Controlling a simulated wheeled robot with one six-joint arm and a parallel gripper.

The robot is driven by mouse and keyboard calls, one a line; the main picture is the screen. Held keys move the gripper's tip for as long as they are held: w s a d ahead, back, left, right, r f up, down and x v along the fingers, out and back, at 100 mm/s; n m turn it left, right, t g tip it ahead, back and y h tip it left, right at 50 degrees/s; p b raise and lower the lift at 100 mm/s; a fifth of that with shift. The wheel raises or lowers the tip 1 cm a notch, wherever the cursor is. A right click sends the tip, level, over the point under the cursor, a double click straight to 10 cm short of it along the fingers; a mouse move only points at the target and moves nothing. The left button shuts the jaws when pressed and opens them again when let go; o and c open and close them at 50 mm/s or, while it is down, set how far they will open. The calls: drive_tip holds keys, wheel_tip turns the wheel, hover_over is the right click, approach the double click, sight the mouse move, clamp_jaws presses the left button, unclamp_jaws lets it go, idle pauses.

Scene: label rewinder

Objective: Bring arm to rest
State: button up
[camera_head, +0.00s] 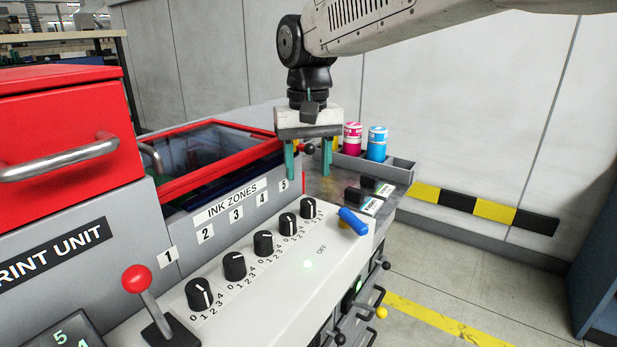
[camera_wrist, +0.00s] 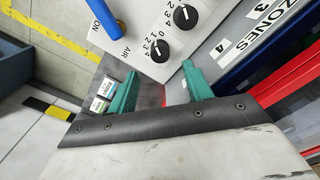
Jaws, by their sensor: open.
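My gripper (camera_head: 307,160) hangs pointing down in the head view, above the far end of the machine, near the red-framed ink trough. Its two green fingers are apart with nothing between them. In the wrist view the open fingers (camera_wrist: 157,92) show again, with the panel and its knobs beyond them. My arm reaches in from the upper right of the head view.
The white panel (camera_head: 268,283) carries several black knobs, a blue-handled lever (camera_head: 353,221) and a red-ball lever (camera_head: 137,279). Magenta (camera_head: 352,140) and cyan (camera_head: 377,144) cans stand in a grey tray behind my gripper. A red cover (camera_head: 65,130) rises at left. Open floor lies right.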

idle(0.3)
drive_tip(key=shift+n+g, duration=0.3)
drive_tip(key=shift+n, duration=0.1)
drive_tip(key=s+d+f, duration=0.2)
drive_tip(key=f, duration=0.1)
drive_tip(key=shift+s, duration=0.4)
drive_tip(key=s+d+f+m+t, duration=0.1)
drive_tip(key=s+d+f, duration=0.1)
drive_tip(key=s+d, duration=0.8)
drive_tip(key=s+d+f+m+t, duration=0.1)
drive_tip(key=s+d+f+m, duration=0.1)
drive_tip(key=s+d, duration=0.9)
drive_tip(key=s, duration=0.3)
drive_tip(key=shift+s+f, duration=0.25)
drive_tip(key=shift+s, duration=0.05)
